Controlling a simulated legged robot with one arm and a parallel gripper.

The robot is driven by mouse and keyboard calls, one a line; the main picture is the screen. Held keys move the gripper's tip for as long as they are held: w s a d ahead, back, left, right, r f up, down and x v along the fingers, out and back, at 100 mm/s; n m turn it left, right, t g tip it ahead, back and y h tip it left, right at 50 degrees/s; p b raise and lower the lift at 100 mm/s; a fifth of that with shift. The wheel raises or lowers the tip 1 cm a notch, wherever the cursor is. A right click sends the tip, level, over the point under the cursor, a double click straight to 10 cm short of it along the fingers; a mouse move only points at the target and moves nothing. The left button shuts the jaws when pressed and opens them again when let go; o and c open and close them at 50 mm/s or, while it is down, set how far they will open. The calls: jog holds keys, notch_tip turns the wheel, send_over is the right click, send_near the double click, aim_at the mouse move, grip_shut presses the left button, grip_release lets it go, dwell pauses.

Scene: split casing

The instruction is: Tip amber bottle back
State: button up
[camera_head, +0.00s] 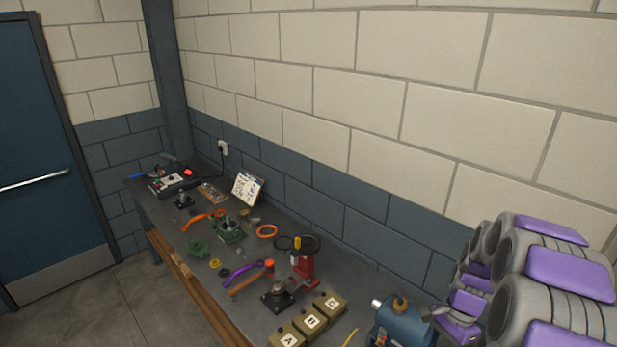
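I cannot make out a clear amber bottle in the head view. A small amber-yellow upright piece (297,243) shows at the top of a red stand (305,267) on the workbench (245,290). It is too small to tell whether it is a bottle. An amber-brown cap or knob (400,303) sits on a blue machine (396,325) at the bench's near end. My grey and purple arm fills the lower right. Its end, my gripper (445,318), seems to be beside the blue machine; its fingers are too unclear to read.
Three tan blocks marked with letters (311,321) stand at the front. A hammer (252,278), green casing parts (228,231), orange rings (267,231) and a white sign (246,187) clutter the bench. A block wall (330,205) runs behind. Open floor (110,305) lies left.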

jog(key=s+a+f+n+h+b, duration=0.1)
jog(key=s+a+f+n+b, duration=0.3)
jog(key=s+a+n+b, duration=0.3)
jog(key=s+a+f+n+h+b, duration=0.1)
jog(key=s+a+f+n+b, duration=0.3)
jog(key=s+b, duration=0.9)
jog(key=s+a+n, duration=0.3)
jog(key=s+a, duration=0.1)
jog(key=a, duration=0.1)
jog(key=shift+s+t, duration=0.15)
jog(key=shift+t, duration=0.15)
